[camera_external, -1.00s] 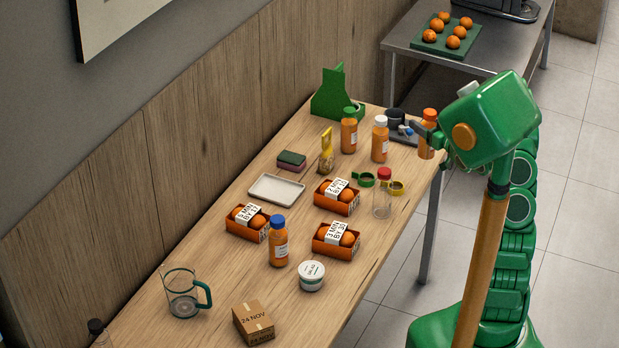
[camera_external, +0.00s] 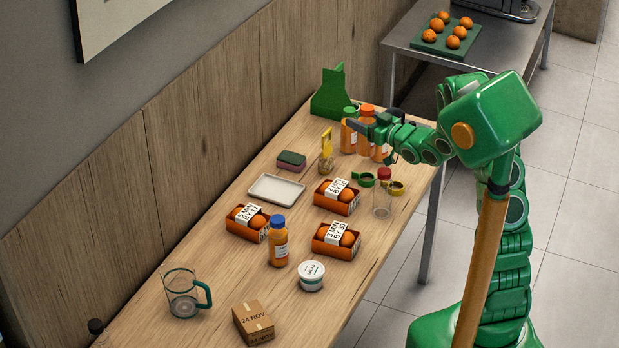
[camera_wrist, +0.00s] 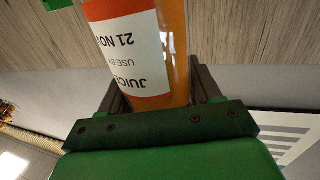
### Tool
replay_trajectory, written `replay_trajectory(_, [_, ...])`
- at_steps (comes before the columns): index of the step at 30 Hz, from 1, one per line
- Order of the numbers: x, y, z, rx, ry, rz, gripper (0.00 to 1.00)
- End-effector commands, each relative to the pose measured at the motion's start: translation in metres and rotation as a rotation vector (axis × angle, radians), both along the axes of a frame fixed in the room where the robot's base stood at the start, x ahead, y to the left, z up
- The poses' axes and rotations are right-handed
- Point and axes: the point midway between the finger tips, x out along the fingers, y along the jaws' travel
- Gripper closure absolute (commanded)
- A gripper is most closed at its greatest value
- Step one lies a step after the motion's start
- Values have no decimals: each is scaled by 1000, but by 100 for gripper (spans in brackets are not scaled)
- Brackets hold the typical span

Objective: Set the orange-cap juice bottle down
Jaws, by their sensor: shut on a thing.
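The orange-cap juice bottle (camera_external: 366,132) is upright in my gripper (camera_external: 362,127), over the far end of the table (camera_external: 225,205). In the wrist view its orange body and white label (camera_wrist: 125,45) fill the space between the dark fingers of my gripper (camera_wrist: 160,92), which is shut on it. The green-cap bottle (camera_external: 349,136) is close by on its left. Another juice bottle (camera_external: 379,152) is just to its right, with its top hidden by my gripper. I cannot tell whether the held bottle's base touches the table.
A green stand (camera_external: 330,98) is behind the bottles. A yellow-topped item (camera_external: 326,150), green tape (camera_external: 364,179) and a red-cap clear bottle (camera_external: 383,198) are in front.

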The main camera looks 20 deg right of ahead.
Motion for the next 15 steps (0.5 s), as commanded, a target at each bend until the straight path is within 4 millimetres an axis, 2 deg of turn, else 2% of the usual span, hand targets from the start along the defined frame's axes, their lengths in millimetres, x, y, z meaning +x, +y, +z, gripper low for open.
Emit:
replay_trajectory(1, [0, 17, 0, 0, -1, 20, 79])
replay_trajectory(15, [-13, 157, 0, -4, -2, 168, 79])
